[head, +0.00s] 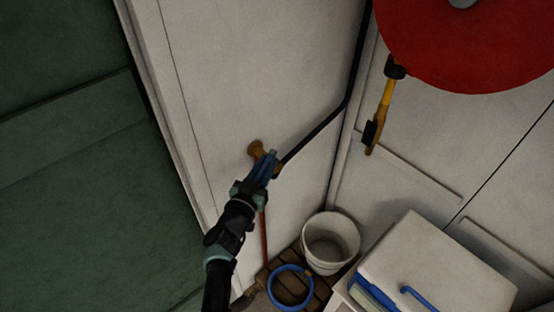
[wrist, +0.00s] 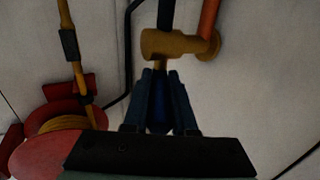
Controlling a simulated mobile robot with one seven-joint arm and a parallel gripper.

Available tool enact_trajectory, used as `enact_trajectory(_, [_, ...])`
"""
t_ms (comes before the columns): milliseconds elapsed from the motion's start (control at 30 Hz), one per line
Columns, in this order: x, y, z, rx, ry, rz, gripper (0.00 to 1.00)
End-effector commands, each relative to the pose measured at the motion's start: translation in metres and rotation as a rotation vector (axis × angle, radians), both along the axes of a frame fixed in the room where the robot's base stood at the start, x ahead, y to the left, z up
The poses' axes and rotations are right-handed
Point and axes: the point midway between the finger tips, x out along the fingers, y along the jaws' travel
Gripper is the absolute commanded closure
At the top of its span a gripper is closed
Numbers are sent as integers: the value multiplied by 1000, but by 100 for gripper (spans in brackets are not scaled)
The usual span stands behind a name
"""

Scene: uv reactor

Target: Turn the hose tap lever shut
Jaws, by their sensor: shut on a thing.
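The brass hose tap (head: 256,149) is on the white wall panel in the middle of the head view. In the wrist view the brass tap body (wrist: 172,44) is straight ahead of the fingers. Its blue lever (wrist: 158,108) lies between my two fingers and points from the tap toward my palm. My gripper (head: 267,166) is shut on the lever, close against the tap; it also shows in the wrist view (wrist: 158,92). The fingers hide the sides of the lever, and in the head view they cover most of it.
A black hose (head: 320,128) runs from the tap up the wall. An orange pipe (head: 263,235) drops below it. A white bucket (head: 330,241), a blue hoop (head: 272,287) and a white lidded box (head: 440,265) stand lower right. A red reel (head: 465,50) hangs upper right.

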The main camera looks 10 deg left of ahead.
Motion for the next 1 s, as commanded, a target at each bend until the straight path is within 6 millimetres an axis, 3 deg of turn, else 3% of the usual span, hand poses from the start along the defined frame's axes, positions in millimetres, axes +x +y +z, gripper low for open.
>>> enact_trajectory(100, [1, 10, -6, 5, 1, -89, 100])
enact_trajectory(500, [5, 18, -9, 3, 0, -337, 100])
enact_trajectory(1000, [8, 20, -3, -2, 0, -470, 100])
